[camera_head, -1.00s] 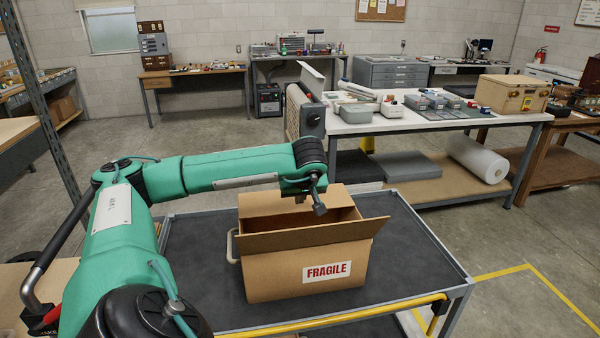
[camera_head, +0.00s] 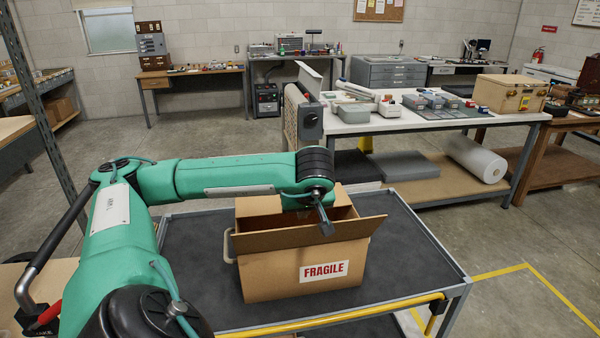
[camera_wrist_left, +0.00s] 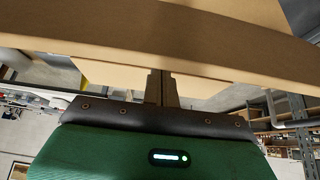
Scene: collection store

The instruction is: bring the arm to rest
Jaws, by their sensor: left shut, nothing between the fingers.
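My left arm reaches in from the left in the head view. Its gripper (camera_head: 325,222) is over the right part of the open cardboard box (camera_head: 290,275), close to the raised front flap. In the left wrist view, the fingers (camera_wrist_left: 162,85) are together with nothing between them. A broad tan cardboard edge (camera_wrist_left: 200,35) crosses just beyond the fingertips; I cannot tell whether they touch it. The box has a red "FRAGILE" label and stands on the dark cart (camera_head: 415,260). Its inside is mostly hidden. My right gripper is not in view.
The cart has a yellow handle bar (camera_head: 330,317) along its front edge and bare deck right of the box. Behind it stands a white-topped table (camera_head: 400,123) with grey boxes and a wooden case (camera_head: 510,93). A metal shelf upright (camera_head: 40,110) is at the left.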

